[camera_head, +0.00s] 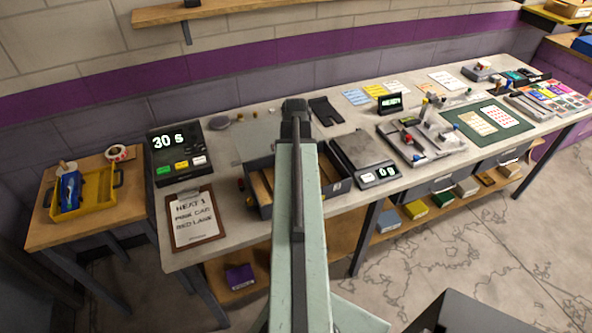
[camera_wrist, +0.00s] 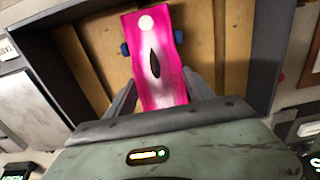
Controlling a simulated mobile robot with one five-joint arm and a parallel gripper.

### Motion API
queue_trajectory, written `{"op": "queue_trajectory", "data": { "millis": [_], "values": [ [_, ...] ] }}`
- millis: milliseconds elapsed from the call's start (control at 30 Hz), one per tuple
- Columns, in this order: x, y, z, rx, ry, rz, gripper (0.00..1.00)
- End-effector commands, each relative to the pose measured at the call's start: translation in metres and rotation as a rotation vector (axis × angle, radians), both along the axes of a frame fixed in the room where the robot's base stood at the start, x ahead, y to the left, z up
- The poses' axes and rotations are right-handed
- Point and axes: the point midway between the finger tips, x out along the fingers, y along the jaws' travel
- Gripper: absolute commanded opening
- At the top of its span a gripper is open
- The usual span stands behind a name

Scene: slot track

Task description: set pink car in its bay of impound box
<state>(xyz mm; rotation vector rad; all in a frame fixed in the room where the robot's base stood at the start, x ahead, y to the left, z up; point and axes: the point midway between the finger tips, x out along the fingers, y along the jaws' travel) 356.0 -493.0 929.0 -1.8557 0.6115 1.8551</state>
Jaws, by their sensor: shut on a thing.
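In the wrist view, the pink car (camera_wrist: 150,70) has a white patch, a dark oval mark and blue wheels. My gripper (camera_wrist: 160,92) is shut on its sides near one end. The car is above the wooden floor of the impound box (camera_wrist: 267,50); I cannot tell whether it touches the floor. Strips divide the floor, and part of it is hidden under the car and my gripper. In the head view, the dark grey box (camera_head: 334,188) stands on the bench, its middle covered by my arm. The pink car and my fingertips are hidden there.
A scale (camera_head: 364,155) stands close on the box's right. A clipboard (camera_head: 193,218) and a timer reading 30 s (camera_head: 176,152) are to its left. A grey track fixture (camera_head: 420,139) lies further right. A yellow tray (camera_head: 95,190) is on the side table.

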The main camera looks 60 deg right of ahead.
Motion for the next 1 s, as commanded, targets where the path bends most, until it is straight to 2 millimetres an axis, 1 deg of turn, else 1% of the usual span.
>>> {"op": "queue_trajectory", "data": {
  "millis": [367, 400, 433, 467, 800, 867, 1000],
  "values": [
    [0.0, 0.0, -0.013, 0.0, 0.0, 0.0, 0.13],
    [0.0, 0.0, -0.011, 0.0, 0.0, 0.0, 0.73],
    [0.0, 0.0, -0.01, 0.0, 0.0, 0.0, 0.81],
    [0.0, 0.0, -0.01, 0.0, 0.0, 0.0, 0.83],
    [0.0, 0.0, -0.008, 0.0, 0.0, 0.0, 0.83],
    [0.0, 0.0, -0.004, 0.0, 0.0, 0.0, 0.83],
    [0.0, 0.0, 0.013, 0.0, 0.0, 0.0, 0.83]
  ]
}}
